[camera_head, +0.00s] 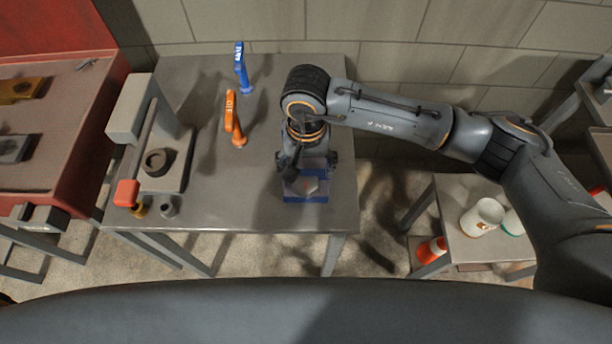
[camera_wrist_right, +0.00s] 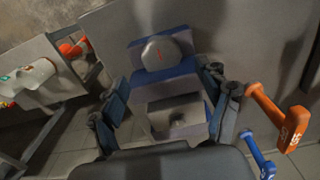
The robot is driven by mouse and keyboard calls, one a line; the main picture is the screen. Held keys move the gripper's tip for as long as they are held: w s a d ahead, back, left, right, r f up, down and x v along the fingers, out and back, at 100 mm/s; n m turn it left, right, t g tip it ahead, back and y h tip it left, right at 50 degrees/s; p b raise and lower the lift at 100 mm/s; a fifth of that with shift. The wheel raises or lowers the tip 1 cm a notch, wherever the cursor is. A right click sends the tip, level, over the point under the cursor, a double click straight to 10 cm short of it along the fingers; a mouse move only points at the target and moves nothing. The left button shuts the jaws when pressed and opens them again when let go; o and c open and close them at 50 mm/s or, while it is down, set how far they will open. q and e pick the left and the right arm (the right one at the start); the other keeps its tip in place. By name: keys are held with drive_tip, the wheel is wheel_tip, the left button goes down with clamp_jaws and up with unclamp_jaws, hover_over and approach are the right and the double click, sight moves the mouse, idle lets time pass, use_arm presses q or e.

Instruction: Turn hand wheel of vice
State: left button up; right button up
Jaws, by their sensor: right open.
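The vice (camera_head: 306,196), blue and grey, stands at the right part of the grey table, under my right gripper. In the wrist view the vice (camera_wrist_right: 180,78) shows blue steps and grey blocks. My right gripper (camera_head: 308,165) points down over the vice. In the wrist view its fingers (camera_wrist_right: 168,85) are open, one on each side of the vice; contact cannot be told. My left gripper is out of view.
An orange tool (camera_head: 232,115) and a blue tool (camera_head: 241,66) stand upright on the table (camera_head: 200,80). A grey press-like device (camera_head: 160,150) with a red-ended lever is at the left.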

sight(306, 183)
wheel_tip(306, 183, down, 6)
drive_tip(key=shift+f+p, duration=0.15)
drive_tip(key=shift+p, duration=0.6)
drive_tip(key=shift+c, duration=0.3)
drive_tip(key=c, duration=1.1)
drive_tip(key=shift+f+m+b, duration=0.2)
drive_tip(key=shift+m+b, duration=0.2)
drive_tip(key=shift+b, duration=0.35)
drive_tip(key=shift+r+m, duration=0.2)
drive_tip(key=shift+m, duration=0.2)
